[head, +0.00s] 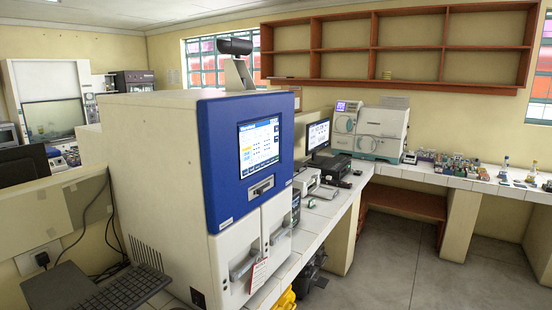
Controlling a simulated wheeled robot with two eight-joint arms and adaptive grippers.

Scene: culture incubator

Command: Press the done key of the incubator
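A large cream-white machine with a blue upper front (225,165) stands at the left middle on the bench; it looks like the incubator. Its lit screen (259,146) faces right and shows a white panel with blue bars and rows of small marks. The marks are too small to read, so I cannot tell which is the done key. A slot with a dark handle (262,187) is below the screen. Two white drawers or doors are under it, with a red and white tag (258,274) hanging there. Neither of my grippers is in view.
A black keyboard (118,293) lies at the bottom left, with loose cables behind it. A monitor (318,135) and small devices stand on the tiled bench beyond the machine. Grey floor (400,260) lies clear to the right. Wooden shelves (410,45) hang on the back wall.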

